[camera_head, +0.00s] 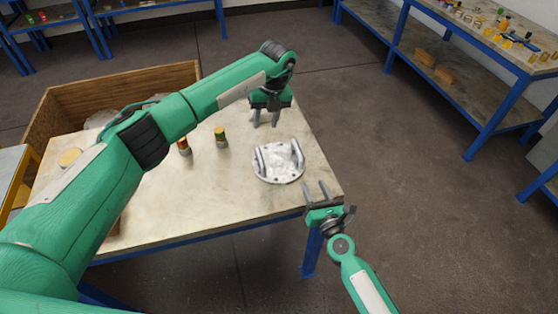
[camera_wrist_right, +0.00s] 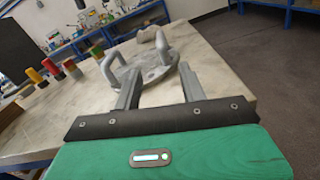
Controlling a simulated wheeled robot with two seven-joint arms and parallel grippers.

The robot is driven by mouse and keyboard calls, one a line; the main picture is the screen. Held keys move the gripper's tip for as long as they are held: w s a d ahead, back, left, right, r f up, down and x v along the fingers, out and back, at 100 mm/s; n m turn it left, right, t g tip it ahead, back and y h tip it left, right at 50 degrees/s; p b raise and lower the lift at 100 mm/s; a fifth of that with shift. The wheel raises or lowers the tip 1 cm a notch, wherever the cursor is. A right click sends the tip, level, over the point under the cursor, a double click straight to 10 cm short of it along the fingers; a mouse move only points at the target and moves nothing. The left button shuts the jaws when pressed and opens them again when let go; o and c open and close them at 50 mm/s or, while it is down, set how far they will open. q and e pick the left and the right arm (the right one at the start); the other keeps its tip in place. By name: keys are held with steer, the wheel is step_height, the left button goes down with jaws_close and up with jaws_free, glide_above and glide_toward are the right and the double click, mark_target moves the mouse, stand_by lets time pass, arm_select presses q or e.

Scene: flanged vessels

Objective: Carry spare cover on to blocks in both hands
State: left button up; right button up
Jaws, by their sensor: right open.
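The spare cover (camera_head: 278,176) is a round, pale grey disc with bolt holes and two upright bar handles. It lies flat near the right end of the table, and the right wrist view shows it (camera_wrist_right: 155,74) ahead of the fingers. My left gripper (camera_head: 265,122) points down just behind the cover, fingers apart and empty. My right gripper (camera_head: 316,187) is open and empty at the table's front right corner, apart from the cover; its fingers (camera_wrist_right: 158,82) point toward the near handle. Possible blocks, brown and wood-coloured (camera_head: 435,66), lie on the right bench's lower shelf.
The pale table (camera_head: 200,205) is mostly bare. A wooden crate (camera_head: 60,105) is behind the table's left part. A blue-framed bench (camera_head: 480,45) stands across open floor.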

mark_target(259, 150)
arm_select(q)
steer(key=shift+a+r, duration=0.1)
steer(key=shift+a, duration=0.05)
arm_select(e)
steer(key=shift+w, duration=0.1)
arm_select(q)
steer(key=f, duration=0.4)
steer(key=a+f, duration=0.1)
steer(key=f, duration=0.4)
steer(key=s+a+f, duration=0.1)
steer(key=f, duration=0.3)
steer(key=shift+a+f, duration=0.2)
steer(key=shift+f, duration=0.1)
arm_select(e)
steer(key=x, duration=1.3)
steer(key=shift+w+a, duration=0.1)
steer(key=shift+w, duration=0.25)
arm_select(q)
steer(key=shift+c, duration=0.4)
arm_select(e)
steer(key=shift+c, duration=0.4)
arm_select(q)
jaws_close()
arm_select(e)
jaws_close()
arm_select(q)
steer(key=shift+w, duration=0.1)
